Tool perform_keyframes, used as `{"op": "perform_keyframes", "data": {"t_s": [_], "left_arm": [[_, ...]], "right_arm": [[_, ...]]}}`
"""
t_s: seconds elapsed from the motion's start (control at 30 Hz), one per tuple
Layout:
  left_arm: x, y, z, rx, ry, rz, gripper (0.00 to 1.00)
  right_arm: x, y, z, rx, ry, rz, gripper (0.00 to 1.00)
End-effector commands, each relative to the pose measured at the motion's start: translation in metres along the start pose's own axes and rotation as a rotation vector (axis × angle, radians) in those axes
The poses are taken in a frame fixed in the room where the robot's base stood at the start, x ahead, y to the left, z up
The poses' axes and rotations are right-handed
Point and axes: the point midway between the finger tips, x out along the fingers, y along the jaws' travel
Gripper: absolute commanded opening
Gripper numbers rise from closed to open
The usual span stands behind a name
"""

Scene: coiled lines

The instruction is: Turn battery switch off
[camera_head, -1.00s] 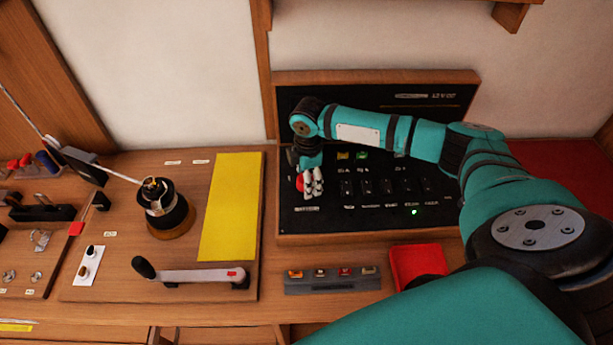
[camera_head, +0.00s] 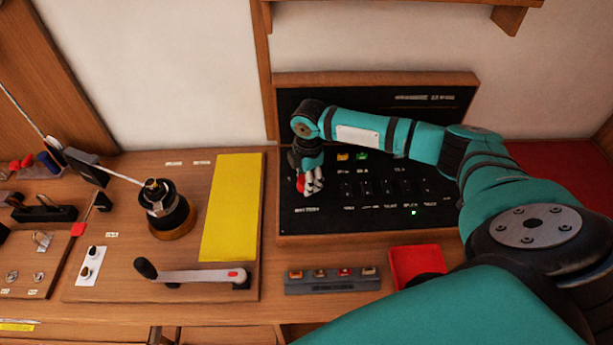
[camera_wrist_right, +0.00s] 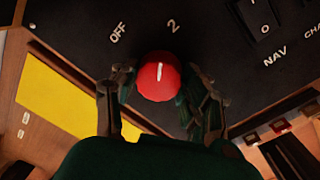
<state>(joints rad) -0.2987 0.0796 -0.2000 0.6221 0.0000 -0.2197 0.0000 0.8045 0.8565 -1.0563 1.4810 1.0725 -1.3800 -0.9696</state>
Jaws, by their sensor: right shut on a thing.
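The battery switch is a round red knob (camera_wrist_right: 158,80) on the black panel (camera_head: 440,115). In the right wrist view its white line points nearly straight up, closer to the "2" mark than to the "OFF" mark at upper left. My right gripper (camera_wrist_right: 158,98) is shut on the knob, one finger on each side. In the head view the right gripper (camera_head: 310,184) is at the panel's left side and mostly covers the knob; a little red (camera_head: 301,184) shows beside the fingers. My left gripper is not in view.
Rows of small switches (camera_head: 370,188) sit right of the gripper, with a green light (camera_head: 414,213) lit below. Left are a yellow sheet (camera_head: 232,205), a winch (camera_head: 165,210) and a crank handle (camera_head: 190,276). A grey fuse strip (camera_head: 333,286) and red pad (camera_head: 416,263) lie in front.

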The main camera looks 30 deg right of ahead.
Motion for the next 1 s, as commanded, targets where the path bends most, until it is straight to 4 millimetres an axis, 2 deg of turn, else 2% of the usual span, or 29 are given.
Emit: {"op": "perform_keyframes", "data": {"t_s": [0.4, 0.7, 1.0], "left_arm": [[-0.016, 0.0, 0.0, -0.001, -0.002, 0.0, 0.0], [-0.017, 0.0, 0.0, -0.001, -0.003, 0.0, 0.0], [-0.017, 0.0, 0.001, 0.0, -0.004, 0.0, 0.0]], "right_arm": [[-0.002, 0.001, 0.001, -0.377, 0.023, 0.0, 0.13], [-0.001, 0.002, 0.001, -0.636, 0.038, 0.001, 0.13], [-0.001, 0.002, 0.001, -0.811, 0.049, 0.003, 0.13]]}}
